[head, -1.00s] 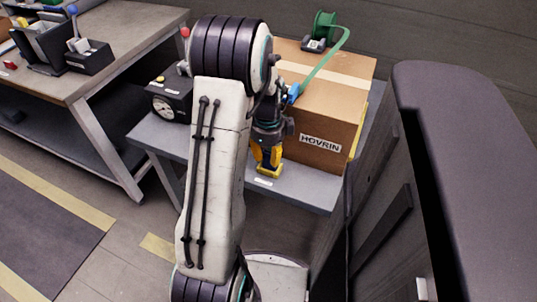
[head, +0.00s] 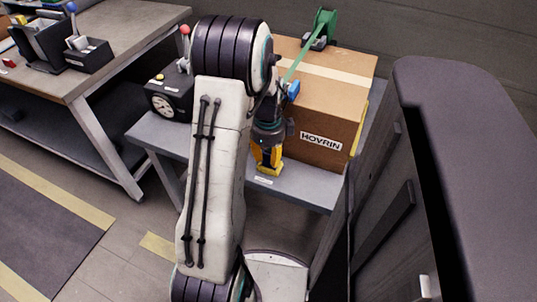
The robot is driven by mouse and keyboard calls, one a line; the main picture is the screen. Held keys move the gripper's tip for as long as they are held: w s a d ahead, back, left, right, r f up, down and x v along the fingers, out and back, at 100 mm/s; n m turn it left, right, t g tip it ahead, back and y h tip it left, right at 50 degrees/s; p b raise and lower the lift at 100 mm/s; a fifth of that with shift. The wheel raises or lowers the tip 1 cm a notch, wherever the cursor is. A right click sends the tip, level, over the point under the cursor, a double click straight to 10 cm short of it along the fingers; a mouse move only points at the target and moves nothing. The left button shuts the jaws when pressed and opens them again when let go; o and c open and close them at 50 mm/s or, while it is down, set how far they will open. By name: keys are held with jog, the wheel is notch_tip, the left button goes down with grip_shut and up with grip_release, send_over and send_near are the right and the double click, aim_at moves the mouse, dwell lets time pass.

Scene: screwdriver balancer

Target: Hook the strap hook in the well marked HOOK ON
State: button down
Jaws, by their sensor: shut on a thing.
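My gripper (head: 267,162) points down in front of the cardboard box (head: 318,142), low over the front of the grey table. Its yellow fingers are closed together. The strap hook is hidden in and behind the fingers. The green strap (head: 296,66) runs from the green reel (head: 325,24) over the box top to a blue piece (head: 293,90) at the box's upper edge, beside my gripper. Below the fingers a small white label (head: 264,181) is on the table edge, too small to read. The well itself is hidden behind my gripper, so I cannot tell whether the hook is in it.
A black box with a dial (head: 166,98) and a red-knobbed lever (head: 185,38) stand left of my arm on the grey table (head: 310,186). A workbench (head: 110,40) is at the left. A dark cabinet (head: 465,130) stands close at the right.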

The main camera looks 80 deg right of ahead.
jog(key=shift+r, duration=0.15)
jog(key=c, duration=0.9)
grip_release()
jog(key=shift+c, duration=0.2)
notch_tip(320, 180, up, 12)
jog(key=shift+a, duration=0.2)
dwell(0.4)
